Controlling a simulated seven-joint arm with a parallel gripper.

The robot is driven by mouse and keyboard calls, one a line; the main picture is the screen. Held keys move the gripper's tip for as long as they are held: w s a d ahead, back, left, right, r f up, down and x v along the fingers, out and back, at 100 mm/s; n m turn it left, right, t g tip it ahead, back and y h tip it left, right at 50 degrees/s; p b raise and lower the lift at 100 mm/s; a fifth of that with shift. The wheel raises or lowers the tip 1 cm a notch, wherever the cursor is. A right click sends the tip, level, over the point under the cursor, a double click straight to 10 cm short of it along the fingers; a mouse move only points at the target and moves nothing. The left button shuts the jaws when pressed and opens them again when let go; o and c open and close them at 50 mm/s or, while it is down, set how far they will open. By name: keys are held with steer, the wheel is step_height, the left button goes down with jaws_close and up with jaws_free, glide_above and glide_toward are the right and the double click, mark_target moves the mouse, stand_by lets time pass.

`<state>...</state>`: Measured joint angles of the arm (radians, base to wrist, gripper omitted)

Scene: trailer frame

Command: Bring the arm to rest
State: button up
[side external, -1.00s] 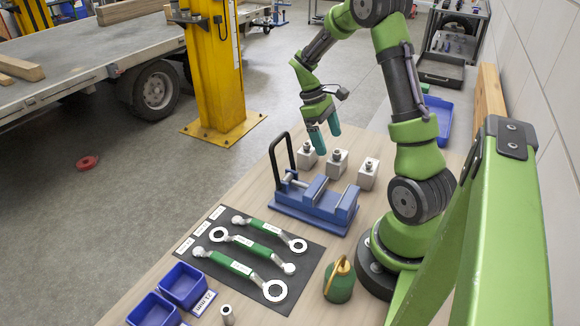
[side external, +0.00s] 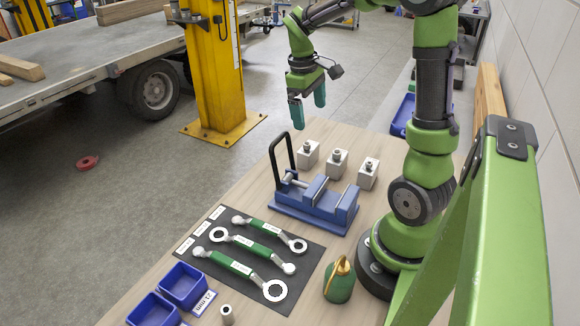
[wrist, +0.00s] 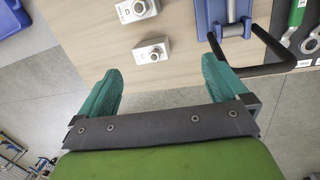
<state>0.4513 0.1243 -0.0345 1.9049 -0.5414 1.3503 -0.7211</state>
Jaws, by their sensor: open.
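My gripper (side external: 308,106) has two teal fingers, apart and empty, pointing down. In the side external view it hangs in the air above the far edge of the wooden table (side external: 258,195), behind the metal blocks. The wrist view also shows my gripper (wrist: 160,85), with nothing between its fingers. My green arm reaches up from its base at the table's right side and bends over to the gripper.
A blue vise (side external: 312,205) with a black handle stands mid-table. Several metal blocks (side external: 336,163) stand behind it. Green-handled links (side external: 250,245) lie on a dark mat. Blue bins (side external: 182,286), an oil can (side external: 339,281) and a green post (side external: 500,230) are nearer. Space around the gripper is clear.

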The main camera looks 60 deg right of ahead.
steer(key=s+a+r+m+t+y, duration=0.1)
steer(key=s+a+r+t, duration=0.1)
steer(key=a, duration=0.5)
steer(key=s+a+r+m+t+y, duration=0.1)
steer(key=s+a+r+t, duration=0.1)
steer(key=a, duration=0.6)
steer(key=s+a+r+m+t+y, duration=0.1)
steer(key=s+a+r+t, duration=0.1)
steer(key=a+t, duration=0.2)
steer(key=a, duration=0.3)
steer(key=shift+a+r, duration=0.15)
steer(key=shift+r, duration=0.1)
